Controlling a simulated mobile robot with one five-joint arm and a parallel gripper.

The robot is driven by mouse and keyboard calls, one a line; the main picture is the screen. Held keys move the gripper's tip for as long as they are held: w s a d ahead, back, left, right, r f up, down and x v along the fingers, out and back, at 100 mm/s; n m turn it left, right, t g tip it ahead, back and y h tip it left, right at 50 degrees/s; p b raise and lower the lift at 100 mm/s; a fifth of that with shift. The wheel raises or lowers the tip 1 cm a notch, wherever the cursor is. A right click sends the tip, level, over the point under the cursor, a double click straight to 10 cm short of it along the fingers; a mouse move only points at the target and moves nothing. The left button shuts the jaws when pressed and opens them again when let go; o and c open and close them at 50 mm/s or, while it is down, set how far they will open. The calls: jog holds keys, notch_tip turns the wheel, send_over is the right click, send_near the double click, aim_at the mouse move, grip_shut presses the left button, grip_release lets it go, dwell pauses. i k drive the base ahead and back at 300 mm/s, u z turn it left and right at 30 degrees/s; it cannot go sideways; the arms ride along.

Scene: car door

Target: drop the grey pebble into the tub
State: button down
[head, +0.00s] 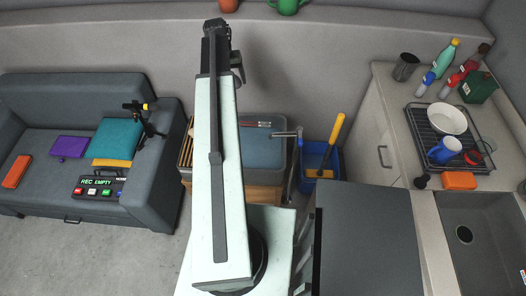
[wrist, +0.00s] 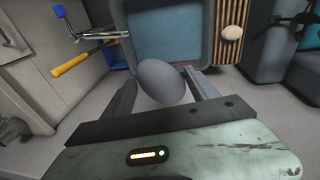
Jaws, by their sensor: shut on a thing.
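My gripper (wrist: 162,78) is shut on the grey pebble (wrist: 166,84), a smooth egg-shaped stone between the two fingers in the wrist view. A wide, shallow grey-rimmed tub (wrist: 208,52) with a blue-grey inside lies beyond the pebble, apparently below it; their height apart cannot be told. In the head view this tub (head: 262,148) sits on a wooden base, partly behind my arm. The pebble and my fingertips cannot be made out in the head view.
A slatted board (wrist: 230,45) beside the tub bears a pale pebble (wrist: 232,33). A blue bin (head: 310,158) holds a yellow-handled tool (head: 337,128). A silver bent pipe (head: 290,134) stands near the tub's edge. A grey sofa (head: 150,190) is left, a counter (head: 390,130) right.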

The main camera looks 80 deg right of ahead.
aim_at(251, 142)
jog(key=z, duration=0.65)
jog(key=i, duration=1)
